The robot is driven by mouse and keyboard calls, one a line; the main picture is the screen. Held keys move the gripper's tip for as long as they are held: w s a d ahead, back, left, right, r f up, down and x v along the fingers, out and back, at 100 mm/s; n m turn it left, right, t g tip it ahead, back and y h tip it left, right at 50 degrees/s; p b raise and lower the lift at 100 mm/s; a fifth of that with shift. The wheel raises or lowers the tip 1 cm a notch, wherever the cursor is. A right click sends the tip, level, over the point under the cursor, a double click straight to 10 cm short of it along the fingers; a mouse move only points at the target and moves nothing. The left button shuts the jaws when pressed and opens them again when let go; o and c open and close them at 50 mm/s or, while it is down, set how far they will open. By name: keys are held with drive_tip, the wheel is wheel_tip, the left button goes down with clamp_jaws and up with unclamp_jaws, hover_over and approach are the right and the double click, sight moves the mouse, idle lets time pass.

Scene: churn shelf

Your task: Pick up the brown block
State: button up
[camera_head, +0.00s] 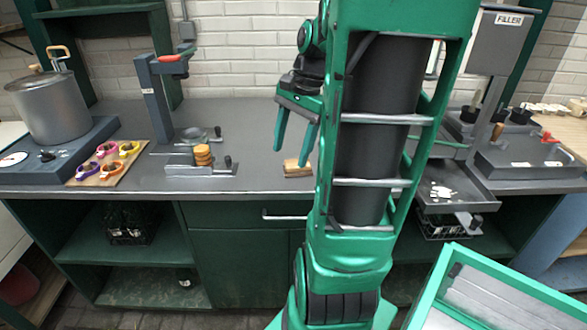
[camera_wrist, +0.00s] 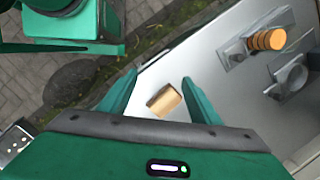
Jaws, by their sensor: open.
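The brown block (camera_head: 297,168) lies on the grey counter near its front edge, partly hidden behind my arm in the head view. In the wrist view the brown block (camera_wrist: 163,99) shows whole, lying at a slant between my two fingers and beyond them. My gripper (camera_head: 295,136) is open and empty, pointing down above the counter, with its fingertips near the block in the head view. In the wrist view my gripper (camera_wrist: 159,85) shows its two green fingers spread wide on either side of the block, with no contact visible.
A grey press fixture (camera_head: 205,170) with a stack of orange discs (camera_head: 203,155) stands left of the block. Further left are a board with coloured rings (camera_head: 108,163) and a metal pot (camera_head: 52,105). The counter (camera_head: 250,135) around the block is mostly clear.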

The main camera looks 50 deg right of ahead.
sight(290, 169)
drive_tip(key=d+r+m+t+y, duration=0.1)
drive_tip(key=d+m+t, duration=0.1)
drive_tip(key=d+m, duration=0.7)
drive_tip(key=shift+n, duration=0.6)
drive_tip(key=x, duration=0.3)
drive_tip(key=d+x, duration=0.1)
drive_tip(key=x, duration=0.6)
drive_tip(key=shift+w+d+f, duration=0.2)
drive_tip(key=shift+f, duration=0.15)
drive_tip(key=c, duration=0.9)
drive_tip(key=shift+c, duration=0.2)
